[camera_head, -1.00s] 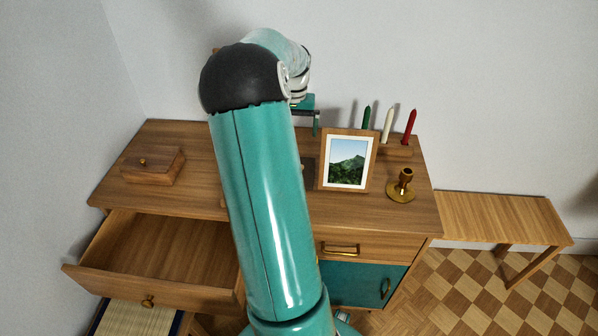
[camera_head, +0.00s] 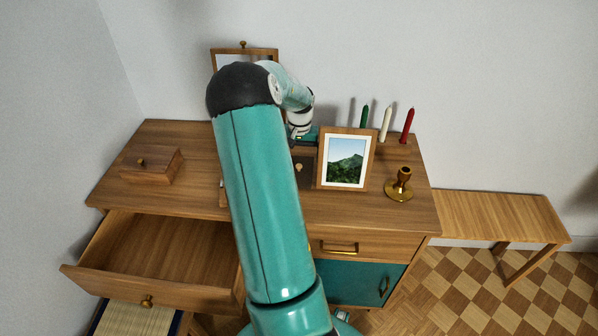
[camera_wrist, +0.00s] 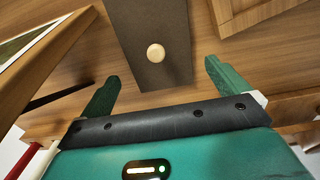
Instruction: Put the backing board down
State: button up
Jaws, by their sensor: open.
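The backing board (camera_wrist: 152,50) is a dark brown panel with a small round pale knob. It appears to lie flat on the wooden dresser top, and part of it shows in the head view (camera_head: 305,177) just left of the framed mountain picture (camera_head: 346,160). My gripper (camera_wrist: 163,84) is open, with its two green fingers spread apart and nothing held between them. In the wrist view the board's near end lies between the fingertips in the picture, with the knob beyond them. In the head view my arm hides much of the gripper and part of the board's surroundings.
The picture frame stands close on the gripper's right, with a brass candlestick (camera_head: 399,185) and three candles (camera_head: 387,124) further right. A wooden box (camera_head: 152,165) sits at the left. An open drawer (camera_head: 150,262) juts out below. Another frame (camera_head: 245,51) stands behind my arm.

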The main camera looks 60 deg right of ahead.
aim_at(299, 161)
notch_tip(299, 161, down, 3)
jog(key=shift+f, duration=0.1)
jog(key=c, duration=1)
